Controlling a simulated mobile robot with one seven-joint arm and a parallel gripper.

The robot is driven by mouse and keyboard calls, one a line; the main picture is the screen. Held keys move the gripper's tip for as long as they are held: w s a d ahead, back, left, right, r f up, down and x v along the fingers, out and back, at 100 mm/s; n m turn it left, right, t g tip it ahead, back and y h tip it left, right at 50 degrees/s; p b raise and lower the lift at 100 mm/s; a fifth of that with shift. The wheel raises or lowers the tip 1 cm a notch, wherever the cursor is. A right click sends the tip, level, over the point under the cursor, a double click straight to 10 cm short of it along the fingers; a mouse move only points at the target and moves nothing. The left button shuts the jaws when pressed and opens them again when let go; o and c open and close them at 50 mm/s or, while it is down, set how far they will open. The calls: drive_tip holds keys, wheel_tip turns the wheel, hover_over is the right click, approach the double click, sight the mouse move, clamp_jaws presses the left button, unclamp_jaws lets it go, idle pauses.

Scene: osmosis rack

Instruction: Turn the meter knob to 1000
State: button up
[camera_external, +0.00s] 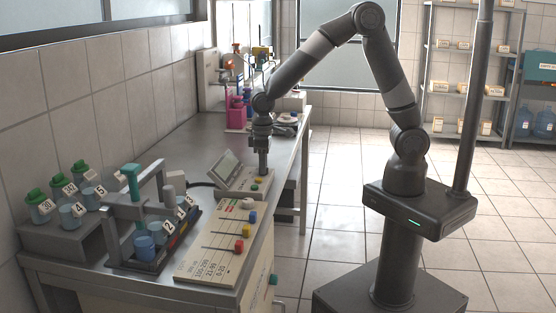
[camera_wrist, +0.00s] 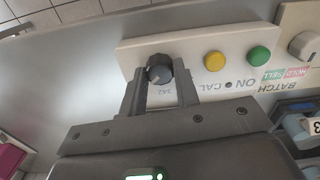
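The meter (camera_external: 254,182) is a cream box with a tilted grey display (camera_external: 226,168), standing on the bench near its right edge. In the wrist view the knob (camera_wrist: 159,68) is round and black with a lighter top, on the panel near "342" lettering. My gripper (camera_wrist: 160,67) is at the knob with one finger on each side, close against it. In the external view my gripper (camera_external: 263,171) points straight down onto the meter. The fingers hide part of the panel markings, and I cannot read the knob's setting or the display.
A yellow button (camera_wrist: 214,61) and a green button (camera_wrist: 259,56) sit right of the knob. A panel with coloured sliders (camera_external: 226,240) stands in front of the meter. A rack frame (camera_external: 130,212) and numbered cups (camera_external: 72,214) are at left.

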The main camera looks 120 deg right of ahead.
drive_tip(key=c, duration=0.4)
drive_tip(key=shift+c, duration=0.2)
drive_tip(key=shift+n, duration=0.5)
drive_tip(key=o, duration=1)
drive_tip(key=shift+c, duration=0.2)
wheel_tip(320, 180, up, 11)
drive_tip(key=shift+f, duration=0.1)
